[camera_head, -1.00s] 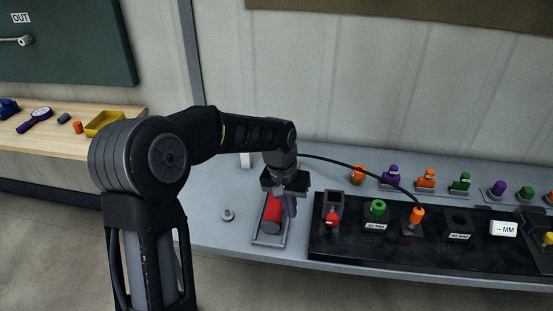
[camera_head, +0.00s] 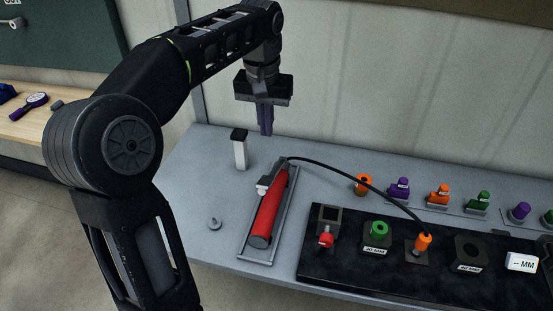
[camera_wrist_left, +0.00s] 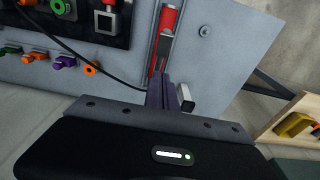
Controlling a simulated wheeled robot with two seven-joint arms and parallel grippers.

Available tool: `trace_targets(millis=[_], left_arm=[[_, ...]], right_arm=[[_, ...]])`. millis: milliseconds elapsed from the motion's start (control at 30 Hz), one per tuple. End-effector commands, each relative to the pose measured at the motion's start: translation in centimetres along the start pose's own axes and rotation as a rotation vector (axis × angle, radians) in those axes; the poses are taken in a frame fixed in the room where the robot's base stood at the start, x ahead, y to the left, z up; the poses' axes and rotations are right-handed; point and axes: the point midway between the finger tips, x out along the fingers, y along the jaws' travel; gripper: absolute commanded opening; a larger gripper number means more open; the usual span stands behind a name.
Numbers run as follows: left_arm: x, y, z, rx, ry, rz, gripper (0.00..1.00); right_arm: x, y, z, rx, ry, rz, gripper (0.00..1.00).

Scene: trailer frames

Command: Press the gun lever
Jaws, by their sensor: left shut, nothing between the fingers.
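The red gun (camera_head: 266,212) lies in a grey tray (camera_head: 249,256) on the workbench. A black cable runs from its far end to an orange-topped piece on the black board. A light-coloured piece at its left side (camera_head: 264,184) may be the lever; I cannot tell for sure. My left gripper (camera_head: 266,130) is shut and empty, pointing down above and beyond the gun's far end, apart from it. In the left wrist view the gun (camera_wrist_left: 169,20) shows past the shut fingers (camera_wrist_left: 164,88), which overlap its near end. My right gripper is not in view.
A white post with a black top (camera_head: 240,152) stands left of the gripper. A black board (camera_head: 330,271) with several coloured fixtures lies to the right. Several coloured pieces line the bench behind it. A small round knob (camera_head: 214,223) sits left of the tray.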

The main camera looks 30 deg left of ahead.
Motion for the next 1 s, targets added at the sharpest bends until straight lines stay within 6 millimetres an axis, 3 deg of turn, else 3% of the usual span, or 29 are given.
trace_targets(millis=[467,667,933,1000], left_arm=[[0.8,0.0,0.0,0.0,0.0,0.0,0.0],[3.3,0.0,0.1,0.0,-0.001,0.0,0.0],[8.5,0.0,0.1,0.0,-0.003,-0.001,0.0],[9.1,0.0,0.1,0.001,-0.004,-0.001,0.0]], right_arm=[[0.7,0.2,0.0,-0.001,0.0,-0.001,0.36],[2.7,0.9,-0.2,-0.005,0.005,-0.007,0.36],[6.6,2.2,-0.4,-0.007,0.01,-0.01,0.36],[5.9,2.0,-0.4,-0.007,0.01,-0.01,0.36]])
